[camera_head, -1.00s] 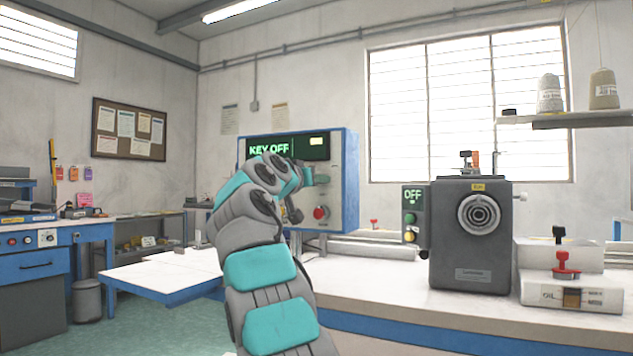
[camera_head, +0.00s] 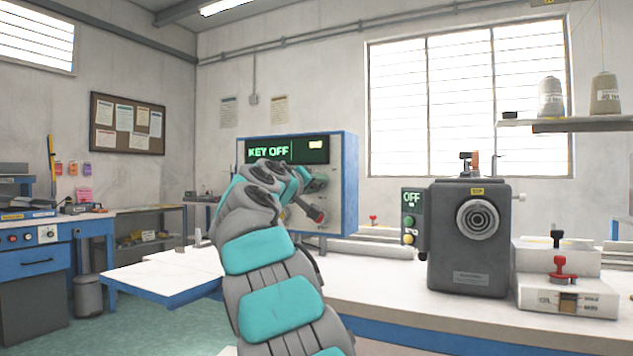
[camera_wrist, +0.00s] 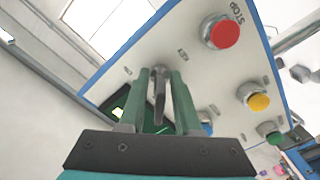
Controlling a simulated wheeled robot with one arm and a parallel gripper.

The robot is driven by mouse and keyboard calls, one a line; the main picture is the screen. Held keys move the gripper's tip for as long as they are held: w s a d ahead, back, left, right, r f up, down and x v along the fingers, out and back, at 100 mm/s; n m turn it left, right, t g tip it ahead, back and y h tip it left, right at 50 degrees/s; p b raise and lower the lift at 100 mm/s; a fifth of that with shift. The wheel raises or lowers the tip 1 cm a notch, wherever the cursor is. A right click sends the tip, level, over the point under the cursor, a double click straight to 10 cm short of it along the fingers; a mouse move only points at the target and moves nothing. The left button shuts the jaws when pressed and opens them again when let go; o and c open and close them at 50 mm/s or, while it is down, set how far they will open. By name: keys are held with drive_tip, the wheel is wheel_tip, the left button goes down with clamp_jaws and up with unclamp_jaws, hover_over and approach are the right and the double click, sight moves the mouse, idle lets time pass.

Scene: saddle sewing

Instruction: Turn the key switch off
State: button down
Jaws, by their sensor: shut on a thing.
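The blue-sided control box (camera_head: 346,180) stands on the bench in the head view, and its green display (camera_head: 290,150) reads KEY OFF. In the wrist view the grey metal key (camera_wrist: 159,95) stands at the panel of the box between the two green fingers of my gripper (camera_wrist: 161,78). The gripper is shut on the key. In the head view my wrist covers the key and the lower left of the panel, so the fingers' hold is hidden there.
A red STOP button (camera_wrist: 222,32), a yellow button (camera_wrist: 258,101) and a green button (camera_wrist: 270,132) sit close to my fingers on the panel. A grey machine (camera_head: 468,240) with an OFF panel (camera_head: 411,215) stands to the right. White benchtop lies clear in front.

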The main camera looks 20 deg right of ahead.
idle(0.3)
drive_tip(key=c, duration=1)
unclamp_jaws()
drive_tip(key=shift+o, duration=0.2)
drive_tip(key=b+v, duration=0.1)
drive_tip(key=v, duration=0.7)
drive_tip(key=shift+b, duration=0.35)
drive_tip(key=shift+w, duration=0.1)
